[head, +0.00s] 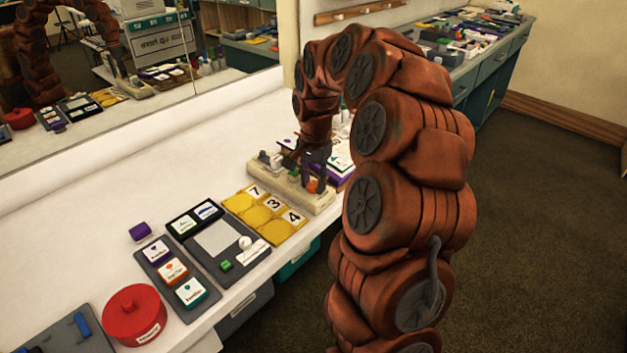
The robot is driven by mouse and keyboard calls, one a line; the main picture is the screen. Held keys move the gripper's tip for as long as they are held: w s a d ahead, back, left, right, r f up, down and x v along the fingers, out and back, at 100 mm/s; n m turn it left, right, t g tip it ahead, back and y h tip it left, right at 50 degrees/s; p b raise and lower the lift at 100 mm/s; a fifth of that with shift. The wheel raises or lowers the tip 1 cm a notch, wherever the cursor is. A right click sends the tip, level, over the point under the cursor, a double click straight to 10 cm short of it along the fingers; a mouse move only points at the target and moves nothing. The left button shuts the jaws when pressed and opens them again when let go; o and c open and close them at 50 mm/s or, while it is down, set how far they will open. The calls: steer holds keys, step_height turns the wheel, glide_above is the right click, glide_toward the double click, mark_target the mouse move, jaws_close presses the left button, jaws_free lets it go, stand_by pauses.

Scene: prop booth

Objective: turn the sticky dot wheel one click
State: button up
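My gripper (313,174) points down over a beige board (318,205) on the white counter, reached by my red-brown arm. Its dark fingers are small in the picture, and I cannot tell whether they are open or shut. A small orange-red piece (313,186) shows by the fingertips; I cannot tell whether they touch it. Small grey and pale parts (270,160) stand at the left end of the board. No part is clearly readable as the sticky dot wheel; it may be partly hidden by the gripper.
Left of the beige board lie a yellow number panel (262,216), a dark panel with a white knob (218,241), a grey card tray (172,290), a purple block (140,231) and a round red container (133,313). A mirror (230,60) stands behind the counter. Open floor (540,210) lies right.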

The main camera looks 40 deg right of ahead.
jaws_close()
steer(key=shift+n, duration=0.4)
steer(key=n, duration=0.3)
steer(key=shift+n, duration=0.4)
steer(key=n, duration=0.9)
steer(key=shift+w+r, duration=0.1)
steer(key=n+p, duration=0.1)
steer(key=n, duration=0.3)
